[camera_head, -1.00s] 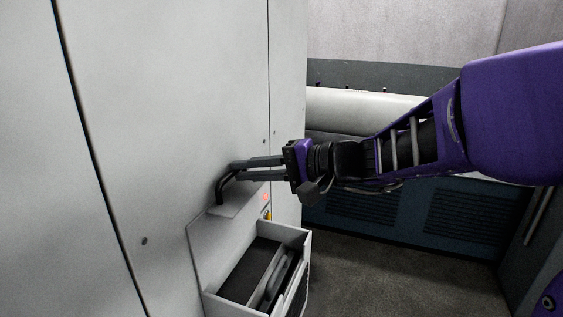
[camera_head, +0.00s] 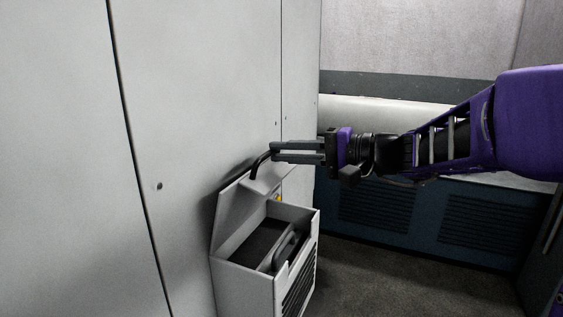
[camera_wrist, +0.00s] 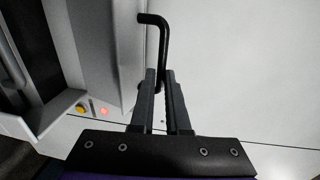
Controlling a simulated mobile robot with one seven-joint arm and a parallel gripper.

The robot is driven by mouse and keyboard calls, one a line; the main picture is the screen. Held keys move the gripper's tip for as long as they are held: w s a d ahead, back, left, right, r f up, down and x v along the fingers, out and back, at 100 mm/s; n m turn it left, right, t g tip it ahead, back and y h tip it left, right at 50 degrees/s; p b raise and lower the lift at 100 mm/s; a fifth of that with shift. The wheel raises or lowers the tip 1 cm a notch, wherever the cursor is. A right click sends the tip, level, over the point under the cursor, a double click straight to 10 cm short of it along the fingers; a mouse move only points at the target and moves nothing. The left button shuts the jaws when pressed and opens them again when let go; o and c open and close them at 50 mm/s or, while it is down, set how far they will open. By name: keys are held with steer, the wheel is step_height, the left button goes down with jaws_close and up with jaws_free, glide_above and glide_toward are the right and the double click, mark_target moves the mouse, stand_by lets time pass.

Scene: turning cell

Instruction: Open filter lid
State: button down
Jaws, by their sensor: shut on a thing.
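The filter lid (camera_head: 236,203) is a light grey panel, tilted up above the filter box (camera_head: 245,285) on the cabinet front. Its black bent handle (camera_head: 259,165) stands out from the lid's upper part. My gripper (camera_head: 276,152) is shut on the handle near its right end. The wrist view shows the handle (camera_wrist: 160,45) running down between my two fingers (camera_wrist: 160,90), with the lid (camera_wrist: 123,40) to its left. The box is open at the top, and a dark filter with a handle (camera_head: 285,250) shows inside.
The tall grey cabinet (camera_head: 200,90) fills the left and middle. A yellow button (camera_wrist: 80,107) and a lit red light (camera_wrist: 103,111) sit beside the lid. A blue vented base (camera_head: 400,220) stands behind at the right, with open dark floor (camera_head: 390,280) before it.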

steer(key=shift+s+d+f, duration=0.15)
steer(key=shift+d+f, duration=0.1)
steer(key=shift+f, duration=0.2)
steer(key=c, duration=1.2)
jaws_free()
steer(key=shift+a+f, duration=0.1)
steer(key=v, duration=1.7)
steer(key=shift+d+r+p, duration=0.2)
steer(key=shift+r+p, duration=0.05)
steer(key=shift+p, duration=0.15)
